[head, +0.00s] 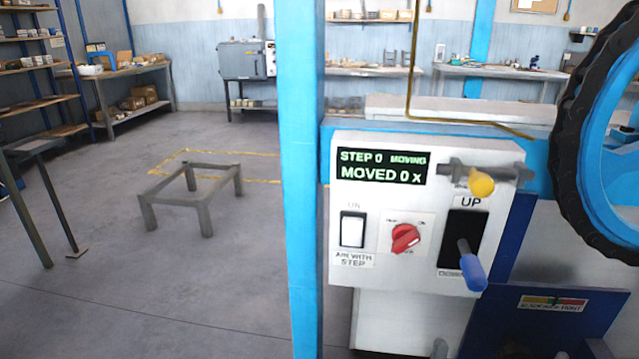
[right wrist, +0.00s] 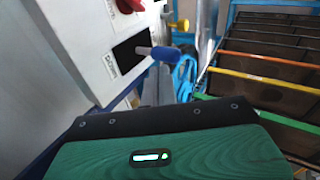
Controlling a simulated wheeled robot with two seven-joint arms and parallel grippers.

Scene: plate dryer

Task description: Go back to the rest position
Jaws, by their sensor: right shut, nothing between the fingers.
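My right gripper (right wrist: 159,82) shows in the right wrist view with its grey fingers shut and nothing between them, just below the blue-knobbed lever (right wrist: 165,54). I cannot tell whether the fingertips touch the lever. In the head view only a small grey tip, likely of this gripper (head: 440,349), shows at the bottom edge below the lever (head: 472,268). The lever sticks out of a black slot marked UP and DOWN, its knob angled downward. The white control panel (head: 400,287) reads "STEP 0 MOVING" and "MOVED 0 x". My left gripper is not in view.
The panel carries a white switch (head: 352,229), a red rotary knob (head: 405,238) and a yellow knob (head: 481,182). A blue post (head: 300,180) stands left of it, a large wheel (head: 600,150) right. A low grey frame (head: 190,183) stands on open floor. Dark compartments (right wrist: 265,65) lie right of my gripper.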

